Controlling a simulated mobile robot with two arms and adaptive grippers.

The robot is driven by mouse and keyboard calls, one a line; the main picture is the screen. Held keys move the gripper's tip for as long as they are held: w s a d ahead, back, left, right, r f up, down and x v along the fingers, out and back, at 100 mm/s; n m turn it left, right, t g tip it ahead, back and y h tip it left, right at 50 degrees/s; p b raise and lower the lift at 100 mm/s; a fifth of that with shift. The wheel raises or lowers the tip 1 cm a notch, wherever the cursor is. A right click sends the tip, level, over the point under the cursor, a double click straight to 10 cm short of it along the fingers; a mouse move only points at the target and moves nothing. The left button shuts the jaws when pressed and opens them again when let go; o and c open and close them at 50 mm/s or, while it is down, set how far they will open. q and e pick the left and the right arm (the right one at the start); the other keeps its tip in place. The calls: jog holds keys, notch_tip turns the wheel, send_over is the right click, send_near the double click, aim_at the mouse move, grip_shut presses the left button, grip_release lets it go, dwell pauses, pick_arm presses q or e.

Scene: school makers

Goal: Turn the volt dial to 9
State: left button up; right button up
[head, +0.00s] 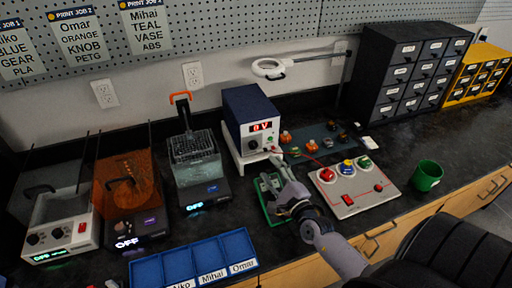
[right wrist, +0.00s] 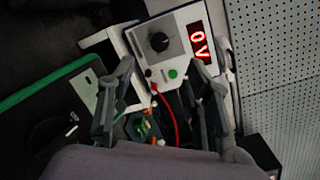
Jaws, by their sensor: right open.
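The power supply is a dark blue box (head: 248,105) with a light front panel, standing on a white stand on the black counter. Its red display (head: 262,127) reads 0 V; the display also shows in the right wrist view (right wrist: 200,42). The volt dial (right wrist: 158,42) is a round black knob on the panel, beside the display. My right gripper (head: 272,172) is in front of and below the panel. In the right wrist view its fingers (right wrist: 163,68) are spread and empty, with the dial beyond the tips, apart from them. My left gripper is not in view.
A green-edged mat (head: 268,210) lies under my right gripper. A white button box (head: 350,199) with red, blue and green knobs and a green cup (head: 427,176) stand to the right. Blue trays (head: 180,268) are at front left. A red wire (right wrist: 170,118) hangs from the panel.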

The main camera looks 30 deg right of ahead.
aim_at(254, 146)
jog(key=w, duration=0.6)
jog(key=w+d, duration=0.1)
jog(key=w, duration=0.2)
jog(key=shift+w+p, duration=0.35)
jog(key=shift+p, duration=0.05)
jog(key=shift+w, duration=0.4)
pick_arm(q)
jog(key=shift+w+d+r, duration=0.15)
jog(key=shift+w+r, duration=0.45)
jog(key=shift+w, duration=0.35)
pick_arm(e)
grip_shut()
